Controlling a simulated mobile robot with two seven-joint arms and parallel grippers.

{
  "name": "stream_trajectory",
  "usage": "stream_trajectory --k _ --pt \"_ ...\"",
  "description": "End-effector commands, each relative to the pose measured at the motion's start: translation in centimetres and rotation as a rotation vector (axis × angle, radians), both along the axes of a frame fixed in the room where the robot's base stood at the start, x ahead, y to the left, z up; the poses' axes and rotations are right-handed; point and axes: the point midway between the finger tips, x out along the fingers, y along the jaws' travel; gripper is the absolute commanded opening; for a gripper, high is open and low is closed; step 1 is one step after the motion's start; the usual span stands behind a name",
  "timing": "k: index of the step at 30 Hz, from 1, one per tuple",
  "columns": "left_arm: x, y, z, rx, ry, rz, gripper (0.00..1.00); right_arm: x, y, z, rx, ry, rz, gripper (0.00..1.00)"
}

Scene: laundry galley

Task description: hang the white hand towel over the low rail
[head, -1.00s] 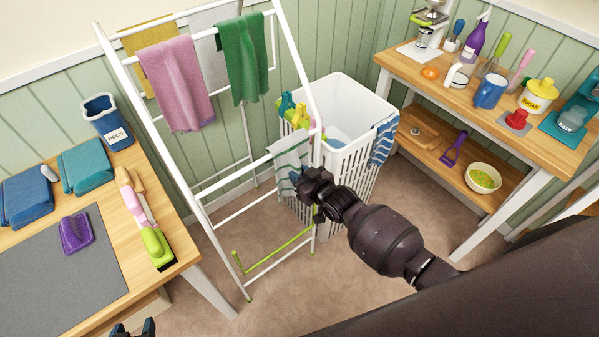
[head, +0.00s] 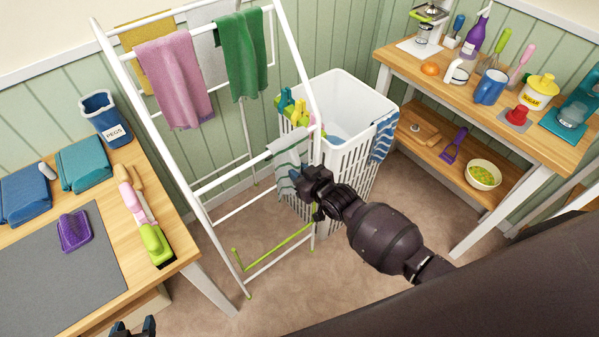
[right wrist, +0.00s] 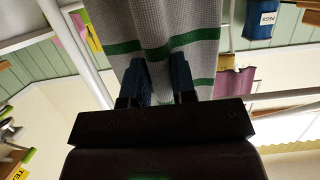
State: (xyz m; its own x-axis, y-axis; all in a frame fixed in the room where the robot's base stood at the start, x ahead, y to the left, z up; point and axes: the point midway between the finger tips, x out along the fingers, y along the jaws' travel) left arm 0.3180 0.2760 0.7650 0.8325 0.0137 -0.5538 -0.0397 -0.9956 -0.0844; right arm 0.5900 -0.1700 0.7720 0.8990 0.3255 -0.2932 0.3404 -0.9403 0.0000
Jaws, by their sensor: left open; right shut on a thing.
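The white hand towel (head: 287,158) has teal-green stripes and is at the right part of the low rail (head: 232,175) of the white drying rack. Its upper part lies against or across the rail; I cannot tell how much is behind it. My right gripper (head: 303,184) is shut on the towel's lower part, just below the rail. In the right wrist view the towel (right wrist: 158,30) runs from between the fingers of the right gripper (right wrist: 159,85) to the picture's edge. My left gripper (head: 135,328) is open and empty at the bottom edge, mostly out of view.
A pink towel (head: 174,80) and a green towel (head: 242,55) hang on higher rails. A white laundry basket (head: 345,150) stands close behind the rack. A left table (head: 120,245) holds folded cloths and a peg bucket (head: 105,118). A bench (head: 465,95) stands right.

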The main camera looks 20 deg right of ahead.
Motion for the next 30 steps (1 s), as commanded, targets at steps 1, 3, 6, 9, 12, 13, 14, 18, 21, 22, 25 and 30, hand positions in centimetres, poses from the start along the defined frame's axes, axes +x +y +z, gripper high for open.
stream_trajectory --k 1,3,6,9,12,13,14,18,21,22,25,30 --pt "0.0 -0.01 -0.05 0.0 0.0 0.0 0.55 0.02 0.02 -0.07 0.0 0.0 0.0 0.0" --pt "0.0 -0.01 -0.09 0.0 0.0 0.0 0.55 0.02 0.02 -0.13 0.0 0.0 0.0 0.0" --pt "-0.01 -0.01 -0.16 0.0 0.001 0.0 0.55 0.01 0.03 -0.24 0.0 0.0 0.0 0.0" --pt "-0.03 -0.01 -0.22 0.0 0.001 0.0 0.55 0.02 0.03 -0.33 0.0 0.0 0.0 0.0" --pt "-0.05 -0.01 -0.29 0.0 0.002 0.0 0.55 0.02 0.03 -0.43 0.0 0.0 0.0 0.0" --pt "-0.05 -0.01 -0.31 0.0 0.002 0.0 0.55 0.01 0.02 -0.46 0.0 0.0 0.0 0.0" --pt "-0.06 -0.01 -0.32 0.0 0.003 0.0 0.55 0.01 0.03 -0.48 0.0 0.0 0.0 0.0" --pt "-0.09 -0.01 -0.42 0.0 0.004 0.0 0.55 0.01 0.03 -0.61 0.0 0.0 0.0 0.0" --pt "-0.1 -0.01 -0.48 0.0 0.004 0.0 0.55 0.01 0.03 -0.69 0.0 -0.001 0.0 0.26" --pt "-0.1 -0.01 -0.45 0.0 0.004 0.0 0.55 0.02 0.03 -0.67 0.0 -0.001 0.0 0.31" --pt "-0.1 -0.01 -0.45 0.0 0.004 0.0 0.55 0.01 0.03 -0.65 0.0 -0.001 0.0 0.46" --pt "-0.12 -0.01 -0.47 0.0 0.004 0.0 0.55 0.01 0.01 -0.66 0.0 0.0 0.0 0.55"
